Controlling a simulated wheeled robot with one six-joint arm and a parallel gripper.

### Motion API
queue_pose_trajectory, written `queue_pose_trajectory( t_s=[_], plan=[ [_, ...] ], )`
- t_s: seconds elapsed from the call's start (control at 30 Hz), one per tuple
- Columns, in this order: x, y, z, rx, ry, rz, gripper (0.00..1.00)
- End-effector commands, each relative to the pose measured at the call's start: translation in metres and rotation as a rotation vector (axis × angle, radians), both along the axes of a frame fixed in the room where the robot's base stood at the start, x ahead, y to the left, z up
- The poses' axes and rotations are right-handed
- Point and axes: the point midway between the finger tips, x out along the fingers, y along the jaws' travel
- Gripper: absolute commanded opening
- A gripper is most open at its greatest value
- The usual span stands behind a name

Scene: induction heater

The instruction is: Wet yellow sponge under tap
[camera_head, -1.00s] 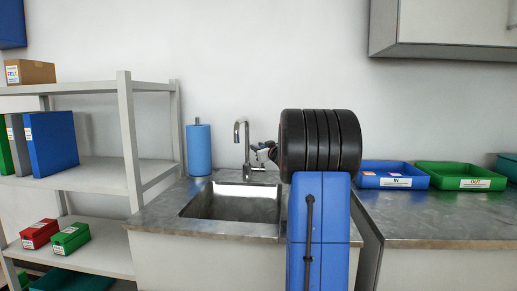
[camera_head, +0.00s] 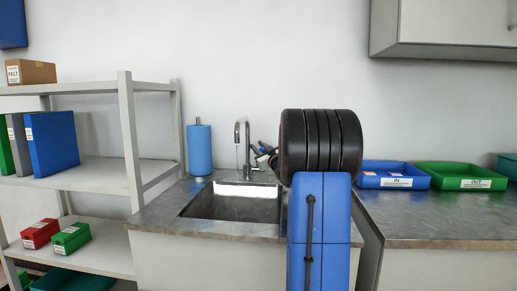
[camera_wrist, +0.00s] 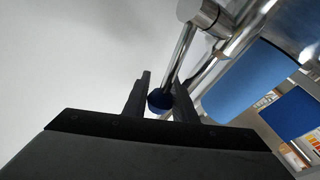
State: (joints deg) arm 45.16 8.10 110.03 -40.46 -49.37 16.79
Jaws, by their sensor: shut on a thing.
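The chrome tap (camera_head: 241,140) stands at the back of the sink (camera_head: 232,203). A thin pale line hangs below its spout in the head view and looks like running water. My gripper (camera_head: 260,155) is just right of the tap, partly hidden by my own arm. In the wrist view my gripper (camera_wrist: 161,100) has its two dark fingers on either side of the dark blue tip of the tap lever (camera_wrist: 160,100), shut on it. The metal lever rod runs up from this tip to the tap body (camera_wrist: 204,14). No yellow sponge shows in either view.
A blue roll (camera_head: 199,150) stands left of the tap and also shows in the wrist view (camera_wrist: 250,80). A blue IN tray (camera_head: 392,175) and a green OUT tray (camera_head: 460,177) sit on the right counter. Grey shelves (camera_head: 90,173) stand at left.

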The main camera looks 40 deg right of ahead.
Motion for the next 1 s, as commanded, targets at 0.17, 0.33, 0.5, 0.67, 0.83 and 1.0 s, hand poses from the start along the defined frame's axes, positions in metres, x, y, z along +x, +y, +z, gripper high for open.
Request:
queue_pose_trajectory(
  t_s=[0.17,0.33,0.5,0.67,0.83,1.0],
  plan=[
    [0.000,0.000,-0.001,0.000,0.001,0.001,0.27],
    [0.000,0.000,-0.001,0.000,0.002,0.002,0.43],
    [0.001,0.001,-0.001,0.000,0.003,0.002,0.43],
    [0.002,0.001,-0.001,0.010,0.013,0.005,0.43],
    [0.007,-0.004,-0.001,0.059,0.055,0.007,0.43],
    [0.013,-0.011,-0.003,0.125,0.111,0.008,0.43]
  ],
)
